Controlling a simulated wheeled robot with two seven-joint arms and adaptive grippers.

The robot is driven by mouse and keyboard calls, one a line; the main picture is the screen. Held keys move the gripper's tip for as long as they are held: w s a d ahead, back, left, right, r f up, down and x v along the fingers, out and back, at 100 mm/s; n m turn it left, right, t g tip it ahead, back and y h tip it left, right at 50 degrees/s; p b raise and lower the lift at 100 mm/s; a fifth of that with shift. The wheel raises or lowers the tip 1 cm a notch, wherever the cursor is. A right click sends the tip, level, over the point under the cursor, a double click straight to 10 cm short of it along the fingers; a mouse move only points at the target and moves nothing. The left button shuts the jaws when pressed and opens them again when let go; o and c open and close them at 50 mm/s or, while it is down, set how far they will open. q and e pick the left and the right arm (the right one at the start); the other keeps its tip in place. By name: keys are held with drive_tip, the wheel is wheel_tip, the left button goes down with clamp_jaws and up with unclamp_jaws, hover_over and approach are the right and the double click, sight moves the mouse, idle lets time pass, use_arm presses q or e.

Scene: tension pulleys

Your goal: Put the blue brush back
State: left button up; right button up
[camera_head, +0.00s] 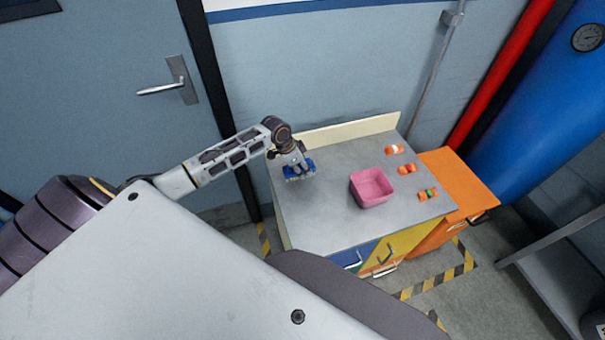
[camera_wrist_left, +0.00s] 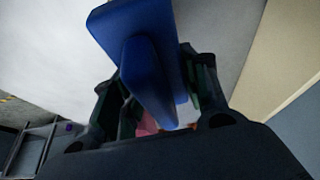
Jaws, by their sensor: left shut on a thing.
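The blue brush (camera_head: 299,170) is at my left gripper (camera_head: 297,164), over the back left part of the grey worktop (camera_head: 319,214). In the left wrist view the blue brush (camera_wrist_left: 150,62) sits between the two dark fingers of my left gripper (camera_wrist_left: 158,95), which is shut on it. I cannot tell in the head view whether the brush touches the worktop. My right gripper is not in view.
A pink bin (camera_head: 371,187) stands right of the middle of the worktop. Several small orange items (camera_head: 407,169) lie along the right edge. An orange cabinet (camera_head: 459,185) adjoins on the right. A low cream backboard (camera_head: 348,132) runs behind. The worktop's front left is clear.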

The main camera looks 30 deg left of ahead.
use_arm(q)
drive_tip(key=shift+f, duration=1.85)
drive_tip(key=shift+f, duration=0.1)
drive_tip(key=o, duration=1)
drive_tip(key=shift+v, duration=6.1)
